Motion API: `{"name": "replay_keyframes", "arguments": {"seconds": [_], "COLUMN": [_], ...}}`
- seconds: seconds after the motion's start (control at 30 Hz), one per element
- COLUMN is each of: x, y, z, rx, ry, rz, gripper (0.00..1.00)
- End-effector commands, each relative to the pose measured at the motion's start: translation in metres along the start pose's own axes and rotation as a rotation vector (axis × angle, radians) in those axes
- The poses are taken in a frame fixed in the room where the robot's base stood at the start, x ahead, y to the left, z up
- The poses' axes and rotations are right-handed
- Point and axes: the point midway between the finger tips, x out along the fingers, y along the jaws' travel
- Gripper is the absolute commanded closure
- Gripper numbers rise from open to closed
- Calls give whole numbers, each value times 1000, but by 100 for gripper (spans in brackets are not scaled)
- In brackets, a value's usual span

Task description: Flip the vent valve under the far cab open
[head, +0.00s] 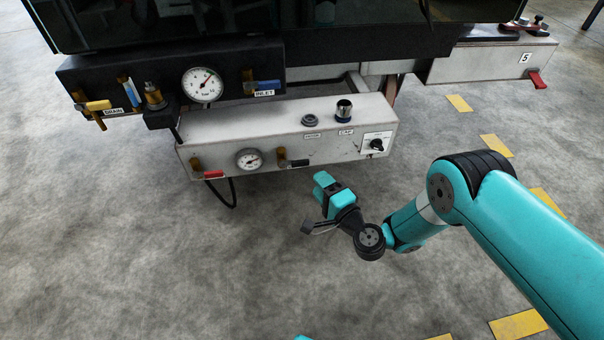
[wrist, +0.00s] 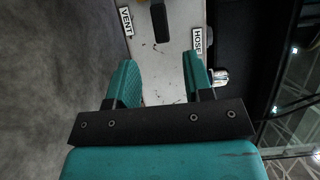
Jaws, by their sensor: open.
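In the wrist view, the VENT label (wrist: 126,20) is on the pale box face, with a short black lever (wrist: 160,20) beside it at the top edge. In the head view, a black lever (head: 299,163) runs right from a brass valve body (head: 282,157) on the front of the grey box (head: 230,130); I cannot read a label there. My gripper (wrist: 160,75) is open and empty, its fingers pointing towards the lever but apart from it. In the head view, my gripper (head: 326,188) is right of and below that lever, in front of the box.
The box also carries a red lever (head: 213,175), a small gauge (head: 249,159), a black knob (head: 376,145) and a cap (head: 344,110). A dark panel behind holds the DRAIN lever (head: 98,105) and INLET lever (head: 267,85). A black hose hangs below. The floor in front is clear.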

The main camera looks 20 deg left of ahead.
Motion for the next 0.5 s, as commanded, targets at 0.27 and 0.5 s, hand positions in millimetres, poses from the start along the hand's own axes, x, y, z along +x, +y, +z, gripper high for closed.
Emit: {"name": "replay_keyframes", "arguments": {"seconds": [0.27, 0.5], "x": [6, 29], "y": [6, 0], "z": [2, 4], "rx": [-1, -5], "ry": [0, -4], "rz": [-1, -3], "gripper": [53, 53]}}
